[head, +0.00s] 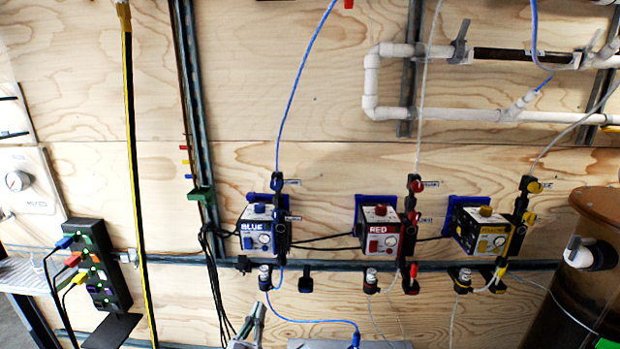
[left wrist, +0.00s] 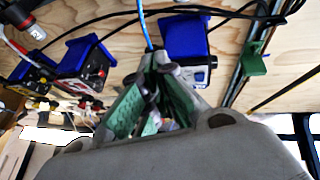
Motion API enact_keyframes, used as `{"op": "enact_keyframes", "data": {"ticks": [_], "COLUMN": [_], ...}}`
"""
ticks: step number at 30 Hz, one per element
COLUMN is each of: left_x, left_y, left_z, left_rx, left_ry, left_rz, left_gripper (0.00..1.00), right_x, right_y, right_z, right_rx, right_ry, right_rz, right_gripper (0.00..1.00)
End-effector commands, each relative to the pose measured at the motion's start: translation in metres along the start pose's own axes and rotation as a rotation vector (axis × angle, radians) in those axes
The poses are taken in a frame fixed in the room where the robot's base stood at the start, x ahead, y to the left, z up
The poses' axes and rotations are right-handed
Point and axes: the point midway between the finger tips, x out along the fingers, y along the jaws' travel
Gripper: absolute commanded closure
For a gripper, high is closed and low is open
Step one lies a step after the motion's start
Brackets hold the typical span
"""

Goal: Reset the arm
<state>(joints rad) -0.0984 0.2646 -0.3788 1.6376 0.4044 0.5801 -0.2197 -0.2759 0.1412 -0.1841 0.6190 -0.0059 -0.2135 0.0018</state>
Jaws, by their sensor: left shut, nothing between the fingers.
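My left gripper (head: 258,308) is at the bottom of the head view, below the blue-labelled box (head: 256,236). It points up and its fingers are together with nothing between them. In the left wrist view the gripper (left wrist: 161,62) shows its green-lined fingers meeting at the tips, with the blue-labelled box (left wrist: 197,70) beyond and to the right of them. The gripper seems apart from the box, though the gap is hard to judge. My right gripper is not in view.
A red-labelled box (head: 380,238) and a yellow-labelled box (head: 482,236) are on the plywood wall, above a horizontal metal rail (head: 340,266). Blue and white tubes hang nearby. A power strip (head: 98,265) is at left, a brown cylinder (head: 585,270) at right. White pipes (head: 430,113) are above.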

Motion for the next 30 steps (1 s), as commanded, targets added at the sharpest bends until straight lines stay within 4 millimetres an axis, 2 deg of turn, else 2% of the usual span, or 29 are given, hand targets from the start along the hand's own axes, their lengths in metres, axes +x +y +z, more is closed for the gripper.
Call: {"op": "enact_keyframes", "data": {"ticks": [1,6,11,15,21,26,30], "left_x": [-0.006,-0.036,-0.074,-0.114,-0.183,-0.245,-0.303], "left_y": [-0.001,-0.006,-0.018,-0.031,-0.050,-0.065,-0.076], "left_z": [0.022,0.096,0.158,0.207,0.268,0.305,0.332], "left_rx": [0.001,0.015,0.031,0.047,0.067,0.083,0.097], "left_ry": [-0.064,-0.282,-0.474,-0.635,-0.856,-1.023,-1.164], "left_rz": [0.012,0.040,0.046,0.040,0.022,0.001,-0.016], "left_gripper": [1.00,1.00,1.00,1.00,1.00,1.00,1.00], "right_x": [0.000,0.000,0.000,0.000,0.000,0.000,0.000], "right_y": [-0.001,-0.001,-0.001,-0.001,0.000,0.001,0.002], "right_z": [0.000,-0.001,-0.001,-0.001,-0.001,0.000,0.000], "right_rx": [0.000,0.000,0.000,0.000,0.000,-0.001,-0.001], "right_ry": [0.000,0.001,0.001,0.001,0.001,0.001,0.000], "right_rz": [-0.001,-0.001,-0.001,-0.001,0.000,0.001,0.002], "right_gripper": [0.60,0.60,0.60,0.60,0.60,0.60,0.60]}}
